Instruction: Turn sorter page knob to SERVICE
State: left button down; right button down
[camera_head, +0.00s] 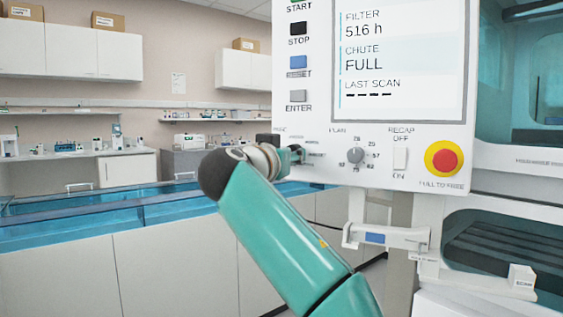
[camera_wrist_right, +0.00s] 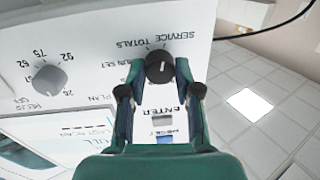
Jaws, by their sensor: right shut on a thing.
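The dark round page knob (camera_wrist_right: 159,67) sits on the white control panel (camera_wrist_right: 105,60), with labels including SERVICE and TOTALS reading upside down around it. A light mark shows on the knob's face, but I cannot tell which label it points to. My right gripper (camera_wrist_right: 159,70) has its two teal fingers on either side of the knob and is shut on it. My left gripper is in neither view.
The plan knob (camera_head: 355,155) is right of the page knob, followed by the recap switch (camera_head: 400,158) and a red stop button (camera_head: 444,159). START, STOP, RESET and ENTER buttons stand above. The screen (camera_head: 402,60) reads CHUTE FULL.

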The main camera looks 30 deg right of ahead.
jog(key=shift+s+d+m, duration=0.25)
jog(key=shift+d+m, duration=0.05)
jog(key=shift+m, duration=0.5)
jog(key=c, duration=0.8)
grip_release()
jog(key=shift+w, duration=0.1)
jog(key=shift+a, duration=0.1)
jog(key=v, duration=1.2)
jog(key=shift+f, duration=0.1)
